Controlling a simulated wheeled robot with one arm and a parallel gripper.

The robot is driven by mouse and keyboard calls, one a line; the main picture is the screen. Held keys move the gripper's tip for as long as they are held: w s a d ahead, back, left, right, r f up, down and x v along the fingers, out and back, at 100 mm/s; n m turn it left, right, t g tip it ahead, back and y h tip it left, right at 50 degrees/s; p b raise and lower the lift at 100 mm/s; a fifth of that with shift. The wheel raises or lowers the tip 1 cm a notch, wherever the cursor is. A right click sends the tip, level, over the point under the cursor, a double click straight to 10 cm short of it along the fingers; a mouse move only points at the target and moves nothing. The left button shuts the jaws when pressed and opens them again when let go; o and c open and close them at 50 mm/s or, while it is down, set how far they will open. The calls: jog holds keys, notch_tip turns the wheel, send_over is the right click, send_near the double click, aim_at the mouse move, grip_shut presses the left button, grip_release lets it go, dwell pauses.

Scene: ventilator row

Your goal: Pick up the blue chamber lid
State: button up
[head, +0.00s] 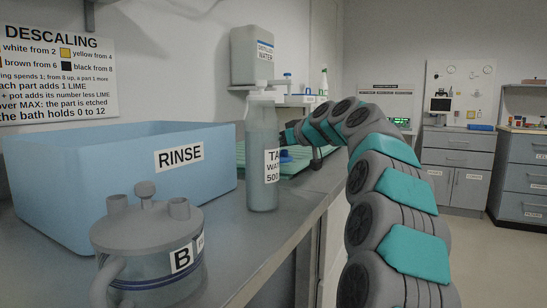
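A small blue thing (286,156), which may be the blue chamber lid, shows on the green mat (240,152) just right of the tall labelled bottle (262,190). The bottle stands in front of it and hides part of it, so its full shape cannot be made out. My arm reaches in from the right and bends left over the counter. The end of my arm is near and above the blue thing, partly behind the bottle. My fingertips do not show clearly, so I cannot tell whether they are open or touching anything.
A blue RINSE tub (90,190) fills the left of the counter (240,245). A lidded grey pot (150,240) marked B stands in front. A distilled water tank (252,55) hangs on the wall. Cabinets (455,175) stand across the open floor at right.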

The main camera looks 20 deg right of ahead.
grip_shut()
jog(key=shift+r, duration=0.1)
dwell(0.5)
